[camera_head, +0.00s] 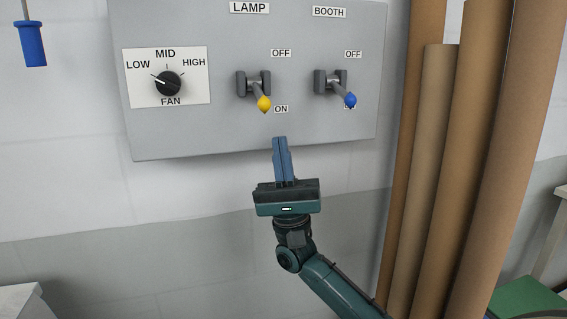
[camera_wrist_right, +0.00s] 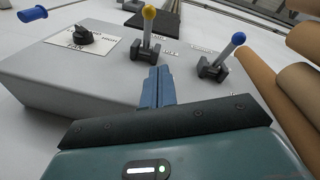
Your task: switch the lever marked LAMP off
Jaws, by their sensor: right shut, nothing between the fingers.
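The LAMP lever (camera_head: 257,93), with a yellow tip, is on the grey panel (camera_head: 210,125) under the LAMP label (camera_head: 249,7). It points down toward its ON mark (camera_head: 281,109), away from its OFF mark (camera_head: 281,53). My right gripper (camera_head: 280,140) is shut and empty, just below the LAMP lever and a little to its right, apart from it. The right wrist view shows the closed fingers (camera_wrist_right: 158,72) with the yellow-tipped lever (camera_wrist_right: 147,35) beyond them. My left gripper is not in view.
The blue-tipped BOOTH lever (camera_head: 343,93) is right of the LAMP lever and also points down. A FAN knob (camera_head: 168,83) is to the left. Tall brown rolls (camera_head: 440,170) stand right of the panel. A blue-handled object (camera_head: 32,44) hangs at the upper left.

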